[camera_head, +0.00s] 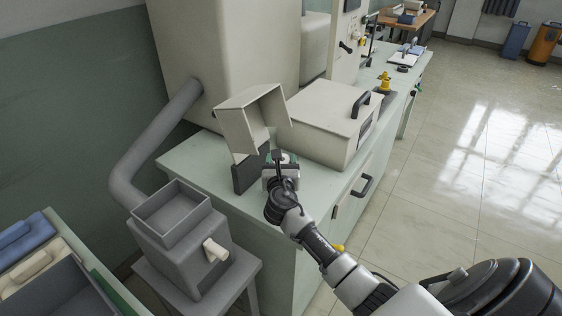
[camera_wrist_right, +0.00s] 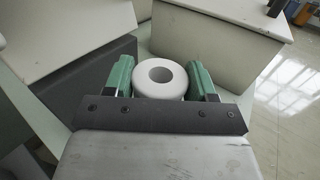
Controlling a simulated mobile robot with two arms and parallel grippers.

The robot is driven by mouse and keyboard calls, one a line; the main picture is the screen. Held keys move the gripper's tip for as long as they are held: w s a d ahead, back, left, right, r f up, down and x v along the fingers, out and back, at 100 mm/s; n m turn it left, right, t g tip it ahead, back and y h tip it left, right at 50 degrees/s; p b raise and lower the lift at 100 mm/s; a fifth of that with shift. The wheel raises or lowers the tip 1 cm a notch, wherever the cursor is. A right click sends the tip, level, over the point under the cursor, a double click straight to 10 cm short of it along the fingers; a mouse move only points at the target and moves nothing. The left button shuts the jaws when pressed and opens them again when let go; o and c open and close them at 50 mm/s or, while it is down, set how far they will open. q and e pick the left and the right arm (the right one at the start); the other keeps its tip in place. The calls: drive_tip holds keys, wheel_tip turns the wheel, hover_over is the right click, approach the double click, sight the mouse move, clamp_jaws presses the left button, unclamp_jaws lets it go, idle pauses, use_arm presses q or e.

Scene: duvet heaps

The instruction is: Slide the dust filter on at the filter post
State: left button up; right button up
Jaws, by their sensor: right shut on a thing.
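My right gripper (camera_wrist_right: 163,84) is shut on a thick white ring with a round hole (camera_wrist_right: 180,78), which looks like the dust filter. Its green fingers press on both sides of the ring. In the head view the gripper (camera_head: 281,163) is over the pale green counter, in front of the open cream hood and beside a dark grey block; the ring is mostly hidden there. A cream peg (camera_head: 216,250) sticks out of the front of a grey open-topped box; I cannot tell if this is the filter post. My left gripper is not in view.
The grey box (camera_head: 180,245) stands on a grey stool left of the counter (camera_head: 190,160). The cream hood (camera_head: 253,118) and dark block (camera_head: 246,173) are close to my gripper. A lidded cream case (camera_head: 325,120) stands to the right. The floor at right is clear.

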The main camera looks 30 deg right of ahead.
drive_tip(key=shift+p, duration=0.65)
idle(1.2)
drive_tip(key=shift+f+b, duration=2.2)
drive_tip(key=shift+f, duration=0.6)
drive_tip(key=o, duration=1)
drive_tip(key=shift+s, duration=0.1)
drive_tip(key=v, duration=1)
drive_tip(key=shift+s+a, duration=0.25)
drive_tip(key=shift+a, duration=0.05)
